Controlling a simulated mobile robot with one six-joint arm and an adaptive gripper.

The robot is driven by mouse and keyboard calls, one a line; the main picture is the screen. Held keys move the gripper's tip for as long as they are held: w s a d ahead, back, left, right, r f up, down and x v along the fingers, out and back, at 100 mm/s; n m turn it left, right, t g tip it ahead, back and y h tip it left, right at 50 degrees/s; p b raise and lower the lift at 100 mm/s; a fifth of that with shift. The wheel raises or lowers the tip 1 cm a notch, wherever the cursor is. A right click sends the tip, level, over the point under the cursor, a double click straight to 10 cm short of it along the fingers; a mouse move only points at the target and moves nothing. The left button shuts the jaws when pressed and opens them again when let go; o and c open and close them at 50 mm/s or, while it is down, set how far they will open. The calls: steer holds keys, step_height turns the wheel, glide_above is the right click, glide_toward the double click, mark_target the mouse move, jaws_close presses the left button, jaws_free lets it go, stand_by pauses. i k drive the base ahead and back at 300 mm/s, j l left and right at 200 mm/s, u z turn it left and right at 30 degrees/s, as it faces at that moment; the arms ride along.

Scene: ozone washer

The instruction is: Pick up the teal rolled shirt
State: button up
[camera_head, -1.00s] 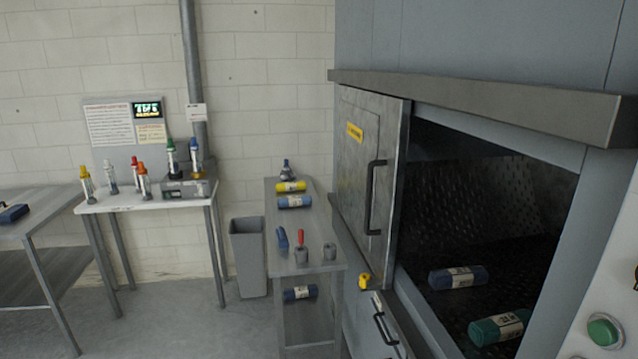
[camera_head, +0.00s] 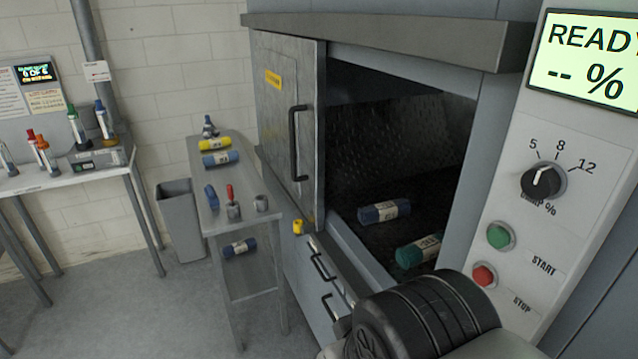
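The teal rolled shirt (camera_head: 418,251) lies on the dark floor inside the washer chamber, at the front right of the opening. It has a pale label band. A dark blue rolled shirt (camera_head: 384,211) lies behind it and to the left. Part of my arm shows at the bottom right, in front of the washer and below the teal roll. My gripper's fingers are not in view.
The washer door (camera_head: 290,130) stands open at the left of the chamber. A control panel (camera_head: 560,170) is on the right. A narrow metal table (camera_head: 240,205) with rolled shirts and small tools stands left of the washer, beside a grey bin (camera_head: 181,222). Floor at the lower left is clear.

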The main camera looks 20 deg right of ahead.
mark_target(409, 257)
steer(key=z, duration=1.3)
steer(key=j+z, duration=0.3)
steer(key=j, duration=0.2)
steer(key=i+j+z, duration=0.15)
steer(key=j, duration=0.15)
steer(key=i+j+z, duration=0.1)
steer(key=j, duration=0.25)
steer(key=i+j+z, duration=0.3)
steer(key=j, duration=0.4)
steer(key=i+j+z, duration=0.1)
steer(key=j, duration=0.25)
steer(key=i+j+z, duration=0.15)
steer(key=j, duration=0.2)
